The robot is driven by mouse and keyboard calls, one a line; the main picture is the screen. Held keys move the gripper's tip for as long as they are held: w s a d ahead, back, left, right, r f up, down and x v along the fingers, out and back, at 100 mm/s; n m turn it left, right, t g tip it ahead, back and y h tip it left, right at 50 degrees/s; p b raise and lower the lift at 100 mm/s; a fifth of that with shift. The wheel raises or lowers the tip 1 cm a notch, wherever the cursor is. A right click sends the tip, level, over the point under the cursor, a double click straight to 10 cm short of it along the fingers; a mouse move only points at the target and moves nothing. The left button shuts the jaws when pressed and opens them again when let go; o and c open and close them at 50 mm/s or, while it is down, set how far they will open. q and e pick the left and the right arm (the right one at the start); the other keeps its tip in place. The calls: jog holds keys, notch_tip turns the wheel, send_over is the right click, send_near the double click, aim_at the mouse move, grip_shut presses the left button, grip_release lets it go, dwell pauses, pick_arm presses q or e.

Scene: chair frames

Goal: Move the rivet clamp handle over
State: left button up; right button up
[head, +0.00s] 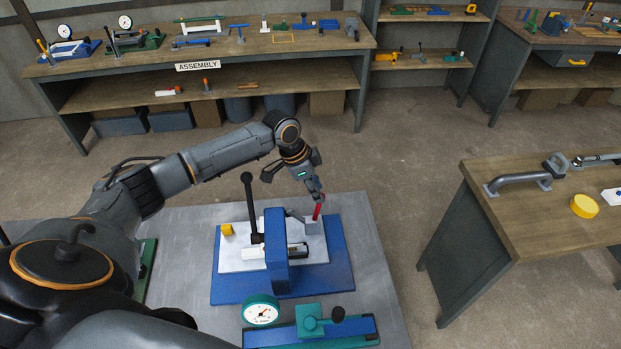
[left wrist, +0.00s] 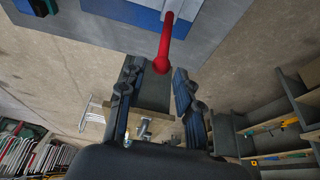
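A blue fixture (head: 282,290) with a white plate and a blue upright frame stands on the grey bench in the head view. A red handle (head: 317,212) rises from a grey block at its right; I take it for the rivet clamp handle. A black lever (head: 250,205) with a ball knob stands upright at its left. My left gripper (head: 316,192) is at the top of the red handle. In the left wrist view the gripper (left wrist: 156,72) is open, and the rounded end of the red handle (left wrist: 165,45) lies between its fingertips, without clear contact. My right gripper is out of view.
A teal dial gauge (head: 262,311) and a blue-teal fixture (head: 312,331) stand in front. A wooden table (head: 540,210) is at the right, and the assembly bench (head: 215,65) is behind. Open floor lies between.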

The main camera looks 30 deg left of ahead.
pick_arm(q)
jog(key=shift+x, duration=1.2)
jog(key=shift+a, duration=0.1)
jog(key=c, duration=0.6)
jog(key=shift+a, duration=0.15)
jog(key=shift+s+a+r, duration=0.1)
jog(key=shift+s+a, duration=0.35)
jog(key=shift+a, duration=0.2)
jog(key=o, duration=0.9)
jog(key=shift+s, duration=0.15)
notch_tip(320, 180, up, 10)
jog(key=shift+r, duration=0.1)
